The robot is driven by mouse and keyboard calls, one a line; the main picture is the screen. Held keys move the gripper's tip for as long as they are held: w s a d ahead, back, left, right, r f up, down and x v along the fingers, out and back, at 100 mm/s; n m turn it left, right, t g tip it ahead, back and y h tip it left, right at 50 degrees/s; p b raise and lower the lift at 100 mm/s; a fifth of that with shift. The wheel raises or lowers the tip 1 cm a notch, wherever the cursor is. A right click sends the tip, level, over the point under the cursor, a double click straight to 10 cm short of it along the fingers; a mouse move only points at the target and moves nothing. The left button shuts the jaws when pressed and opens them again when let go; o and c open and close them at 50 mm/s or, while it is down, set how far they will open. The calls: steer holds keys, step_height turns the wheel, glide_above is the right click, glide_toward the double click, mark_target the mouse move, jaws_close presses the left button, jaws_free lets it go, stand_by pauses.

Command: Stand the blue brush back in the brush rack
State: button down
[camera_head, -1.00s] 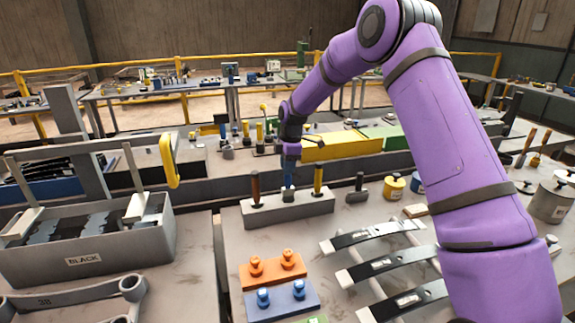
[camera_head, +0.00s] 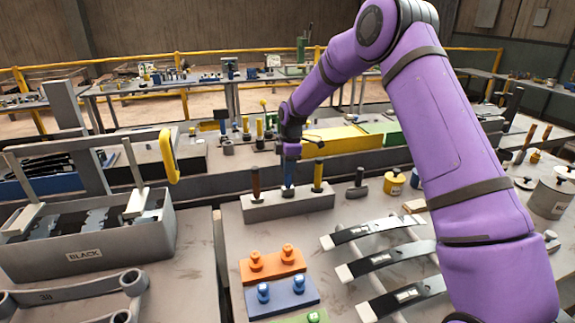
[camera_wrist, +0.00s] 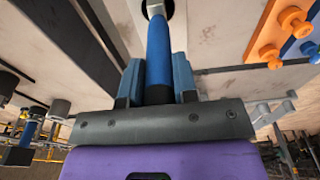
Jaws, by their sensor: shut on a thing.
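The blue brush (camera_head: 288,174) is upright in my gripper (camera_head: 289,158), over the middle place of the brush rack (camera_head: 262,210). In the wrist view, my gripper (camera_wrist: 157,72) is shut on its blue handle (camera_wrist: 159,45), between two blue fingers. Its silver lower part (camera_wrist: 153,9) points at a dark round hole in the rack. I cannot tell how deep the tip is in the hole. The rack is a pale grey block with a brown-handled brush (camera_head: 255,184) on the left and a yellow-handled brush (camera_head: 318,176) on the right.
A dark-handled tool (camera_head: 359,180) and a yellow tin (camera_head: 394,183) stand right of the rack. An orange block (camera_head: 272,266) and a blue block (camera_head: 282,298) lie in front. A grey bin (camera_head: 120,250) is at left. A low dark ledge runs behind the rack.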

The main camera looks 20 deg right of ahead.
steer(key=shift+f, duration=1.1)
steer(key=shift+c, duration=1.6)
jaws_free()
steer(key=shift+r, duration=3.5)
